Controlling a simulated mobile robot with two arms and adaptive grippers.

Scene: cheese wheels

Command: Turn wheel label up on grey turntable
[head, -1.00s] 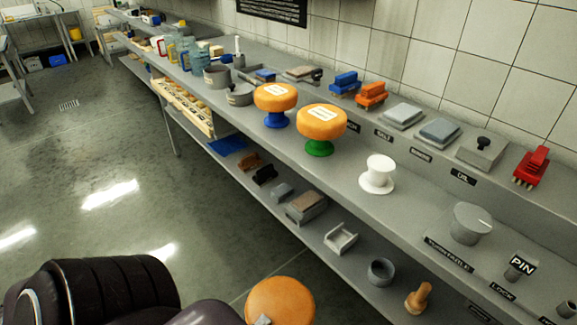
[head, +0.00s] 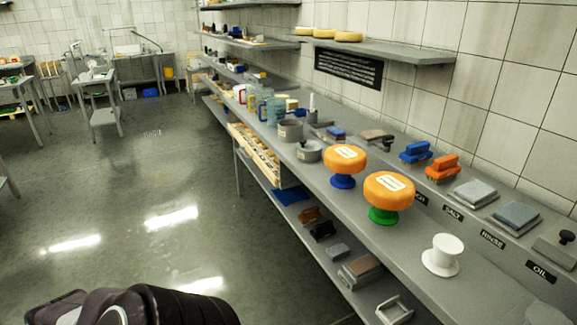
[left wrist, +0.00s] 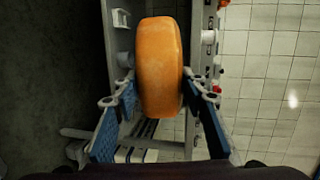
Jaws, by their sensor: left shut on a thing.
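An orange cheese wheel (left wrist: 158,45) is held edge-on between the fingers of my left gripper (left wrist: 160,88) in the left wrist view. Its faces point left and right there, toward the fingers, and no label shows. In the head view, the held wheel and left gripper are out of frame; only my dark arm shows at the bottom. My right gripper is not in view.
Orange wheels with pale labels up sit on a blue stand (head: 343,182) and a green stand (head: 384,215). A white stand (head: 443,256) is empty. Brushes, pads, pots and jugs line the bench (head: 404,262). Open floor (head: 150,170) lies left.

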